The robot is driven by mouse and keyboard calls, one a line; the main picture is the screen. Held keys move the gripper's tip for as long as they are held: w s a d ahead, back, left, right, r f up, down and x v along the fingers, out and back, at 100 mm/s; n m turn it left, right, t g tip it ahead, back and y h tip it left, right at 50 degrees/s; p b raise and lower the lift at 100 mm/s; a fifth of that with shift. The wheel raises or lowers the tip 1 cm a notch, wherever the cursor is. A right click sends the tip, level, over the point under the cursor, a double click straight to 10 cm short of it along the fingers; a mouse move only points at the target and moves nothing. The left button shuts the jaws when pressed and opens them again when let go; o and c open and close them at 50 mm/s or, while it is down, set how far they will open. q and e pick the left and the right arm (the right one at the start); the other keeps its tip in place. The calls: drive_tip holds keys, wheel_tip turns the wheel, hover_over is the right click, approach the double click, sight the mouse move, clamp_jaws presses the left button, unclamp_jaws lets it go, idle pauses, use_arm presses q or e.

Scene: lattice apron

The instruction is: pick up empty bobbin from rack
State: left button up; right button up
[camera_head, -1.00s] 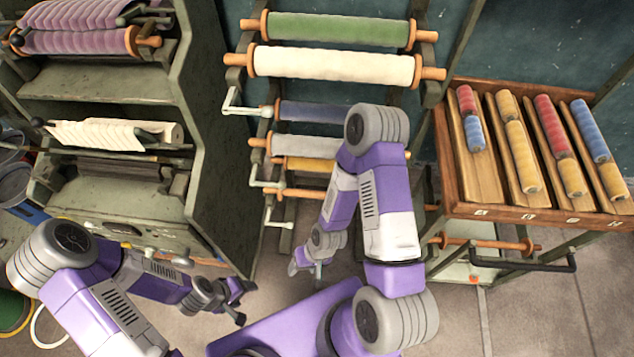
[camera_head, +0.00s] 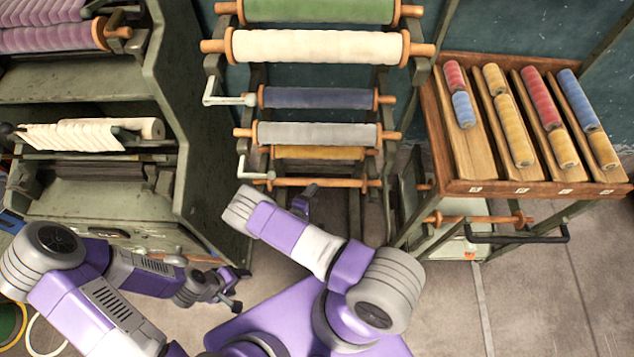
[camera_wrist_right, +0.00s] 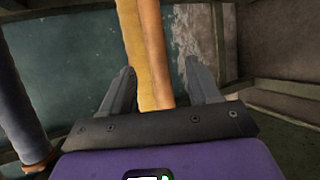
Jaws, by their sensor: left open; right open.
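An empty bobbin (camera_head: 335,183), a bare orange-brown wooden rod, lies level across the lowest visible part of the rack (camera_head: 243,150), under a yellow roll (camera_head: 320,153). My right gripper (camera_head: 308,200) is just in front of and below the rod, partly hidden by my own arm. In the right wrist view, the right gripper (camera_wrist_right: 160,85) is open. A bare wooden strip (camera_wrist_right: 156,50) and a yellow strip (camera_wrist_right: 136,50) run upright between its fingers; contact cannot be told. My left gripper (camera_head: 237,290) is open and empty, low at the left.
Grey (camera_head: 315,134), blue (camera_head: 318,98), white (camera_head: 320,46) and green (camera_head: 320,10) rolls hang above. A green-grey cabinet (camera_head: 200,130) stands left. A wooden tray (camera_head: 450,185) of small spools stands right, with another wooden rod (camera_head: 480,218) below. The floor (camera_head: 530,300) is clear at lower right.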

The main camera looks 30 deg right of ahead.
sight(317, 182)
drive_tip(key=x, duration=0.2)
drive_tip(key=b+x, duration=0.1)
drive_tip(key=x, duration=0.2)
drive_tip(key=w+x, duration=0.1)
drive_tip(key=x, duration=0.1)
drive_tip(key=shift+w+a, duration=0.2)
drive_tip(key=shift+w, duration=0.05)
clamp_jaws()
